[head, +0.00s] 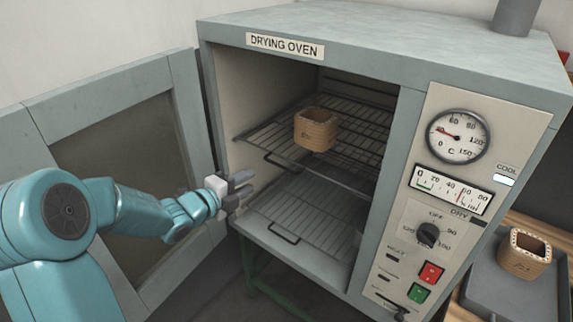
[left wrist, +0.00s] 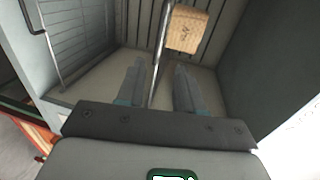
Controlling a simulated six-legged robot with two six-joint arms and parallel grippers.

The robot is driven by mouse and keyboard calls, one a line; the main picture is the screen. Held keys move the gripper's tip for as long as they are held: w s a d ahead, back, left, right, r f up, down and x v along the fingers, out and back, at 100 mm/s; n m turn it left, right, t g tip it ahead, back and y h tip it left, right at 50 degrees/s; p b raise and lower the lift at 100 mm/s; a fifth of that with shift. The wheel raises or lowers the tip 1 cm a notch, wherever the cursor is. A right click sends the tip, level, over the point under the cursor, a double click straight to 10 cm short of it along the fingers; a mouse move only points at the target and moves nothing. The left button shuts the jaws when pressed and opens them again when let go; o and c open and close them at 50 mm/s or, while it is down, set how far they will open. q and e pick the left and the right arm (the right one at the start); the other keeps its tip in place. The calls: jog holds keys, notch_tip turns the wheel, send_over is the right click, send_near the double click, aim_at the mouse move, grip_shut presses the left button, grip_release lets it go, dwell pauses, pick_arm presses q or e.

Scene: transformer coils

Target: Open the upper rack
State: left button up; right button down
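The upper rack (head: 355,125) is a wire shelf inside the drying oven, with a small handle (head: 282,161) on its front edge. A tan square coil (head: 315,129) stands on it. My left gripper (head: 243,190) is at the oven's left front opening, left of and lower than that handle in the head view. Its fingers are apart. In the left wrist view, the upper rack shows nearly edge-on as a metal bar (left wrist: 161,45) lined up between the open fingers (left wrist: 160,88), with gaps on both sides. The coil (left wrist: 187,29) shows beside it. My right gripper is not in view.
The lower rack (head: 318,215) lies below, with its own handle (head: 284,237). The oven door (head: 188,100) stands open at the left. The control panel (head: 440,215) is at the right. Another coil (head: 524,256) sits on a grey tray (head: 480,290) at the lower right.

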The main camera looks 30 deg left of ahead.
aim_at(282, 166)
pick_arm(q)
jog(key=p+x, duration=0.2)
jog(key=x, duration=0.5)
jog(key=p+x, duration=0.2)
jog(key=x, duration=0.5)
jog(key=shift+w+d, duration=0.25)
jog(key=shift+w, duration=0.1)
jog(key=shift+w+f, duration=0.15)
jog(key=shift+w, duration=0.45)
jog(key=shift+w+f, duration=0.1)
jog(key=shift+w, duration=0.05)
